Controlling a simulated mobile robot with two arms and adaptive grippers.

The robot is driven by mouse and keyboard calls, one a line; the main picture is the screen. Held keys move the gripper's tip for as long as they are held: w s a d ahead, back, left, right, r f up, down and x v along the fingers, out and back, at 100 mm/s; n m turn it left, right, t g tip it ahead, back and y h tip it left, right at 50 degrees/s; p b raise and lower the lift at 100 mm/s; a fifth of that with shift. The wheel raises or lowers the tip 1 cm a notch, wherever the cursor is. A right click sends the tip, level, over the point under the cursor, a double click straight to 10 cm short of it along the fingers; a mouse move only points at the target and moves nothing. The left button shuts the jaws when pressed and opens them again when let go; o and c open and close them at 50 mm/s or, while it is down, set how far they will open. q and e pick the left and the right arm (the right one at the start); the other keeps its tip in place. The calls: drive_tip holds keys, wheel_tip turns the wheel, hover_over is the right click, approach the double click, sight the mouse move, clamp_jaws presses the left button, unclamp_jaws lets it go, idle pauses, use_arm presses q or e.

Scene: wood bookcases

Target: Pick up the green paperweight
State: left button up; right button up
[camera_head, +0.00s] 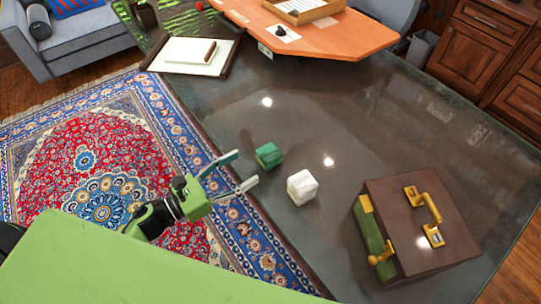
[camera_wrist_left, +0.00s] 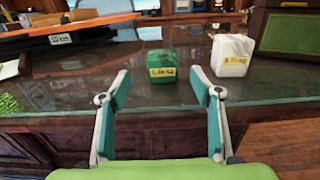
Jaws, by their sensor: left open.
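The green paperweight (camera_head: 268,155) is a small green block on the dark glossy desk top, near the desk's left edge. In the left wrist view it (camera_wrist_left: 162,66) stands ahead between the fingers, with a yellow label on its face. My left gripper (camera_head: 240,170) is open and empty. Its fingertips point at the green block from the left and stop short of it. In the left wrist view the two fingers (camera_wrist_left: 161,88) are spread apart, wider than the block. My right gripper is not in view.
A white block (camera_head: 302,187) stands close to the green one. A brown briefcase (camera_head: 425,225) sits at the right. A paper pad (camera_head: 193,55) lies at the far left corner. An orange-topped table (camera_head: 310,30) is behind. The desk's middle is clear.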

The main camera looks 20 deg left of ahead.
sight(260, 157)
use_arm(q)
drive_tip(key=x, duration=0.3)
drive_tip(key=shift+d+r, duration=0.1)
drive_tip(key=shift+w+d+p, duration=0.3)
drive_tip(key=shift+w+d, duration=0.1)
drive_tip(key=shift+w+d+r, duration=0.1)
drive_tip(key=shift+w+d, duration=0.05)
drive_tip(key=shift+w, duration=0.1)
drive_tip(key=p+x, duration=0.2)
drive_tip(key=x, duration=0.2)
drive_tip(key=shift+w+d+r, duration=0.15)
drive_tip(key=shift+w+d, duration=0.05)
drive_tip(key=shift+d, duration=0.1)
drive_tip(key=c, duration=1.6)
